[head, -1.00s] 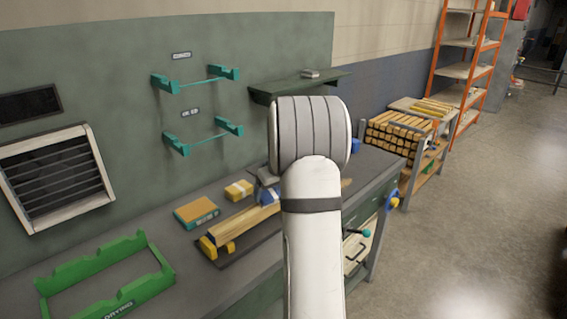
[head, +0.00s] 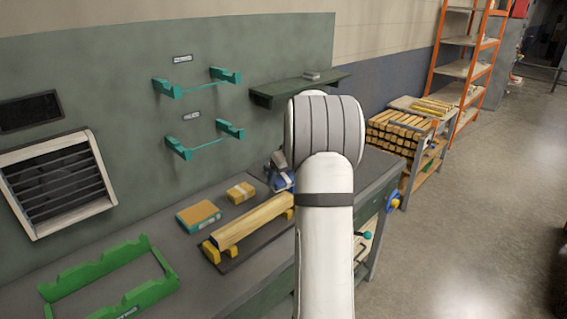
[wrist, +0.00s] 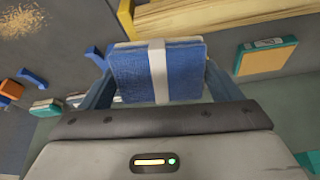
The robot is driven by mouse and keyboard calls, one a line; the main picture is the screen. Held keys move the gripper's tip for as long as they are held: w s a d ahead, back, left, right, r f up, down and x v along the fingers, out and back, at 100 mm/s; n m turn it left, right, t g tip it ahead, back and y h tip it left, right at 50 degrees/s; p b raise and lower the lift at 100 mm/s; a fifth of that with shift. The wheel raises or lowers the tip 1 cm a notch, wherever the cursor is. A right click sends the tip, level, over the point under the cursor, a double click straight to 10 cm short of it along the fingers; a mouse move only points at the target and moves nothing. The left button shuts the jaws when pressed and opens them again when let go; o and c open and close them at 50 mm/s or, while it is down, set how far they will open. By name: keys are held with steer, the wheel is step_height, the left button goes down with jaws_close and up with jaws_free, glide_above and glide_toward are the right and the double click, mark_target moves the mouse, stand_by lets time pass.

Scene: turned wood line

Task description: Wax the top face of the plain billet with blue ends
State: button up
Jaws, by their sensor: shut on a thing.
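The plain wooden billet (head: 250,222) lies lengthwise on yellow supports (head: 210,250) over a dark mat. Part of it crosses the top of the wrist view (wrist: 225,12); no blue end can be made out. My gripper (wrist: 158,85) is shut on a blue pad (wrist: 150,68) with a white band. In the head view, my gripper (head: 279,170) and the pad (head: 285,182) are beyond the billet's far end, partly hidden by my arm. The pad appears apart from the billet.
A teal block with an orange top (head: 198,215) and a yellow block with a pale band (head: 241,192) lie behind the billet. A green rack (head: 110,278) stands at the bench's left. Teal brackets (head: 205,140) and a shelf (head: 300,87) are on the wall.

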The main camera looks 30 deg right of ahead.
steer(key=shift+r+p, duration=0.7)
steer(key=shift+r, duration=0.85)
steer(key=shift+s+r, duration=0.1)
